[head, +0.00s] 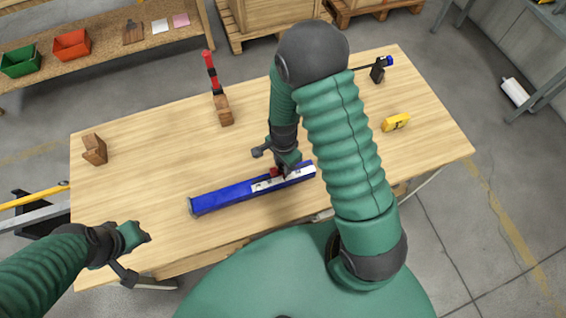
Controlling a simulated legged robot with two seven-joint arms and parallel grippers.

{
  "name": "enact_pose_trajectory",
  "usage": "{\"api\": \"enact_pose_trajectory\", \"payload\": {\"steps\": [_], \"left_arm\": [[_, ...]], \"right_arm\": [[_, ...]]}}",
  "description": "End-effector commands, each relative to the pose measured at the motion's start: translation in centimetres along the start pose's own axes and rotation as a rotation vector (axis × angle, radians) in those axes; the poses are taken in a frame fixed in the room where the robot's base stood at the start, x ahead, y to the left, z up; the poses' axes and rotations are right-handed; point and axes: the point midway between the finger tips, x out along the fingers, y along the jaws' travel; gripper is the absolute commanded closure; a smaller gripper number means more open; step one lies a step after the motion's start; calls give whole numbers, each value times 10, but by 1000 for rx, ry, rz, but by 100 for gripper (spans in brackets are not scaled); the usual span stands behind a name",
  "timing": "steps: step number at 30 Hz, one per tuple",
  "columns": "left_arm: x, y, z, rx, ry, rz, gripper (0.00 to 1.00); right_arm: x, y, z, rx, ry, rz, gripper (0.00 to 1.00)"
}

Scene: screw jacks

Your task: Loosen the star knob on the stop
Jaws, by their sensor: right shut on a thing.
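A long blue beam (225,197) lies slantwise on the table, with a pale scale strip (262,186) along its right part. A small red part (274,172), seemingly the star knob on the stop, shows at the strip. My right gripper (286,168) reaches down over it and is shut on it; the fingers hide most of the knob and stop. My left gripper (140,236) hangs over the table's front left, away from the beam. Its fingers are too small and dark to show whether they are apart.
On the table (150,150) stand a wooden block (94,149), a red-handled clamp on a wood block (224,110), a yellow tool (396,122) and a black-and-blue item (378,70). A shelf with green (20,62) and red (72,45) bins stands behind.

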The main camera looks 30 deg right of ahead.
Motion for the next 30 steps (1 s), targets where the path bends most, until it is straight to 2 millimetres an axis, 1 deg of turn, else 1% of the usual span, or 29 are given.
{"api": "enact_pose_trajectory", "payload": {"steps": [14, 15, 20, 27, 30], "left_arm": [[-1, 0, 0, 0, 0, 0, 64], [-1, 0, 0, 0, 0, 0, 64], [0, 0, 0, 0, 0, 0, 64], [0, 0, 0, 0, 0, 0, 64], [0, 0, 0, 0, 0, 0, 64]], "right_arm": [[-1, 0, 0, -22, 0, -1, 100], [0, 0, 0, -22, 0, -1, 67], [0, 0, 0, -21, 0, -1, 46], [0, -1, 0, -21, 0, 0, 46], [-3, -1, 0, -21, 0, -1, 46]]}}
